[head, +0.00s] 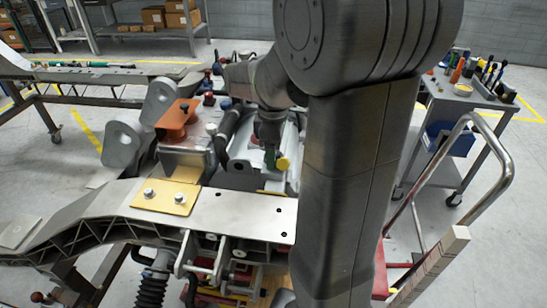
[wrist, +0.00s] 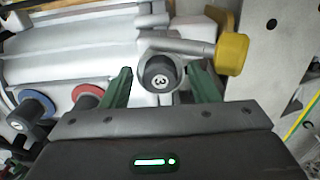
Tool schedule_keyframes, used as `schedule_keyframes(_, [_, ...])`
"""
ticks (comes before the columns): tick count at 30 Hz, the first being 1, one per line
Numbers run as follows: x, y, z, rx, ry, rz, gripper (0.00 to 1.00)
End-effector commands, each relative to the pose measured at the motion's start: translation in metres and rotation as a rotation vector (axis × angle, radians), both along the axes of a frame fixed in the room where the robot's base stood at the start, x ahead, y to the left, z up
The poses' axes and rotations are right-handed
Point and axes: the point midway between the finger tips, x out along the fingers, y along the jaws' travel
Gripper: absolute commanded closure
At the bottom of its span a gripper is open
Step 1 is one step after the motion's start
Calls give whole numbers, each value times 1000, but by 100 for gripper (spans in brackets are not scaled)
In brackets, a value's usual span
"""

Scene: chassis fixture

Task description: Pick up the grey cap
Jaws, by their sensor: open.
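The grey cap (wrist: 160,75), a dark knob with a grey rim and the number 3 on top, sits on the pale housing in the wrist view. My gripper (wrist: 160,72) is open, with one green finger on each side of the cap. Small gaps show between the fingers and the cap, and it does not look gripped. In the head view my gripper (head: 270,157) points down at the housing beside a yellow cap (head: 283,163). I cannot make out the grey cap there; my arm and gripper cover that spot.
In the wrist view a yellow cap (wrist: 232,54) on a pipe stands close to the right finger. A red-ringed cap (wrist: 88,96) and a blue-ringed cap (wrist: 35,108) lie left of the left finger. A tool cart (head: 470,100) stands at the right.

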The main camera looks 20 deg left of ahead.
Motion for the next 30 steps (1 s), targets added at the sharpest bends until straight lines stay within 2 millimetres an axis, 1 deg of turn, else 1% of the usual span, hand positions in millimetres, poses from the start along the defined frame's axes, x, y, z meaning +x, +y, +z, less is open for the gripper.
schedule_keyframes(2, [0,0,-3,0,0,0,45])
schedule_keyframes(8, [0,0,-3,0,0,0,45])
schedule_keyframes(9, [0,0,-3,0,0,0,53])
schedule_keyframes(11, [0,0,-3,0,0,0,65])
schedule_keyframes(15, [0,0,-3,0,0,0,92])
schedule_keyframes(16, [0,0,-3,0,0,0,98])
schedule_keyframes(17, [0,0,-3,0,0,0,100])
schedule_keyframes(27, [0,0,-3,0,0,0,100])
schedule_keyframes(30, [0,0,1,1,-2,0,100])
